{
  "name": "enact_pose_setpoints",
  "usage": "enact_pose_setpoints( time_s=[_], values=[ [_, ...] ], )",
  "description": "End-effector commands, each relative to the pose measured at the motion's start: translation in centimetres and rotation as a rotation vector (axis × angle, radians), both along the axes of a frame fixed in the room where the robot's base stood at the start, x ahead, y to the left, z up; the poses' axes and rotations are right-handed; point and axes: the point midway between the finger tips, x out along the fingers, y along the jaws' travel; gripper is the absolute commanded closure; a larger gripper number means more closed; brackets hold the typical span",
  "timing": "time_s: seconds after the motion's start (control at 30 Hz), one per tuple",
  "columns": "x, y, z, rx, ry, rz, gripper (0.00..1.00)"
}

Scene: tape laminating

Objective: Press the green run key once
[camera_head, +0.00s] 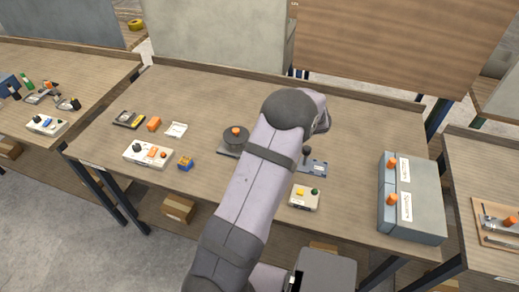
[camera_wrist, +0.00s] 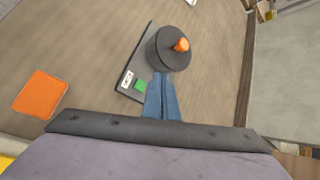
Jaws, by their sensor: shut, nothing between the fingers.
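In the wrist view, a green key (camera_wrist: 140,84) sits on a dark base plate (camera_wrist: 128,68), next to a small white label (camera_wrist: 127,80) too small to read. A dark round drum (camera_wrist: 160,50) with an orange knob (camera_wrist: 182,45) stands on the same plate. My gripper (camera_wrist: 160,77) shows two blue fingers held together, with nothing between them. The fingertips appear just right of the green key in the picture; contact cannot be told. In the head view the drum (camera_head: 236,142) shows left of my arm, which hides the gripper and this green key.
A small box with yellow and green buttons (camera_head: 304,198) stands at the table's front. A lever unit (camera_head: 312,167) stands behind it. A grey cabinet (camera_head: 425,200) is at right.

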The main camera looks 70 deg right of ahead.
Motion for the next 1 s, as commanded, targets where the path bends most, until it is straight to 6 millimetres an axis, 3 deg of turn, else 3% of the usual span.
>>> enact_pose_setpoints(
  time_s=[0.23, 1.0],
  values=[
    [0.0, 0.0, 1.9, 0.001, 0.000, 0.000, 1.00],
    [0.0, 0.0, 1.9, 0.001, 0.001, 0.001, 1.00]
  ],
)
